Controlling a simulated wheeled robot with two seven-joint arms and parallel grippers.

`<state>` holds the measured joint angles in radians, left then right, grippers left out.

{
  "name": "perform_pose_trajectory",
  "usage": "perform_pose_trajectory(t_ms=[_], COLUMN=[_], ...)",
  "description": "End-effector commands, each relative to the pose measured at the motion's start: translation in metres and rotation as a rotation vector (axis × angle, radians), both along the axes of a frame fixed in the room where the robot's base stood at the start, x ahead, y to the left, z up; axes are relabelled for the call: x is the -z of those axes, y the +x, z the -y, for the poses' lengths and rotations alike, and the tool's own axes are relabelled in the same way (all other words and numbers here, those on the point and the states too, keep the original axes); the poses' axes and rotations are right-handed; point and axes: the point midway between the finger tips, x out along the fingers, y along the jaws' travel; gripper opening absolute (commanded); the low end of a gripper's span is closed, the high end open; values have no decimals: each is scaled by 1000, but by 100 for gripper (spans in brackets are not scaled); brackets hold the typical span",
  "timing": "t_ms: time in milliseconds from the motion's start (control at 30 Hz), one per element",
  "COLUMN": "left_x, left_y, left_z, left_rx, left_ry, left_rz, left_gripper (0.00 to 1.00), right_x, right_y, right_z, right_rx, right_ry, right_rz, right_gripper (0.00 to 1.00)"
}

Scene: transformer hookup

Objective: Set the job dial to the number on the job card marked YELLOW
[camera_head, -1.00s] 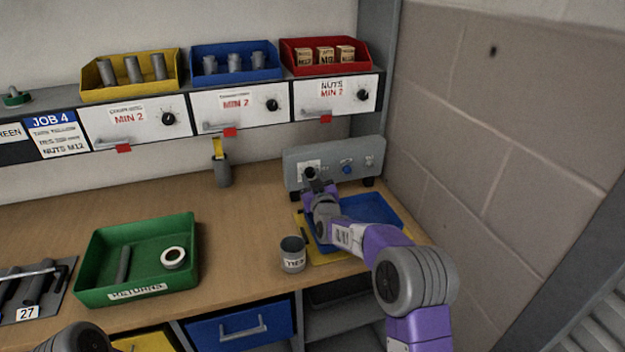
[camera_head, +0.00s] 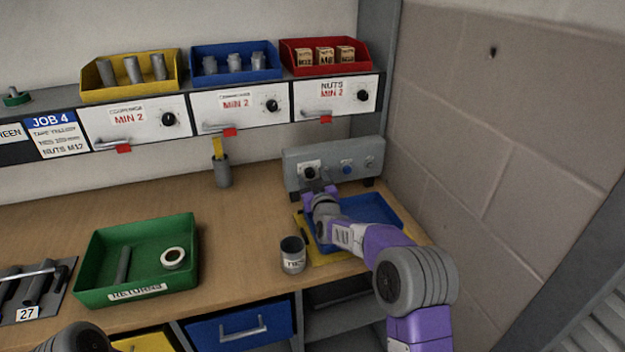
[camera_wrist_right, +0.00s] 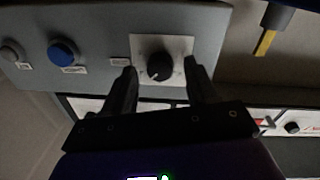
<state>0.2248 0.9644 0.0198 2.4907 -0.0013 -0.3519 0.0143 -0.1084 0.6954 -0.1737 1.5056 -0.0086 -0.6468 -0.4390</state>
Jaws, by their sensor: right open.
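The job dial is a black knob (camera_head: 310,173) on a white plate, at the left of a grey box (camera_head: 365,158) at the back right of the bench. My right gripper (camera_head: 318,188) is just in front of it, open and empty. In the right wrist view the dial (camera_wrist_right: 160,66) lies between the two fingertips, seemingly with no contact. Its numbers are too small to read. A job card (camera_head: 55,137) headed JOB 4 hangs at the left, beside a card partly cut off that reads "…REEN" (camera_head: 10,133). No card marked YELLOW can be made out. My left gripper is not in view.
A blue button (camera_head: 347,167) sits right of the dial. A blue tray (camera_head: 385,212) lies under my right arm, with a grey cup (camera_head: 292,256) to its left. A green returns tray (camera_head: 95,255) stands farther left. The middle of the bench is clear.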

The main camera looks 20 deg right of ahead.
Motion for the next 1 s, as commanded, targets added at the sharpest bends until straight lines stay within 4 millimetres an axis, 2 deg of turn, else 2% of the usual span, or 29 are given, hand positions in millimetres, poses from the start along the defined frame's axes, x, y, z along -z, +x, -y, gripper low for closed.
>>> perform_pose_trajectory(t_ms=[500,700,1000], left_x=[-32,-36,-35], left_y=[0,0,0], left_z=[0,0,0], left_rx=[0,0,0], left_ry=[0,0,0], left_rz=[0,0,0], left_gripper=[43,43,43], right_x=[-87,-100,-100], right_y=[0,0,0], right_z=[0,0,0], right_rx=[0,1,1], right_ry=[0,0,0], right_rz=[4,2,2], right_gripper=[58,58,58])
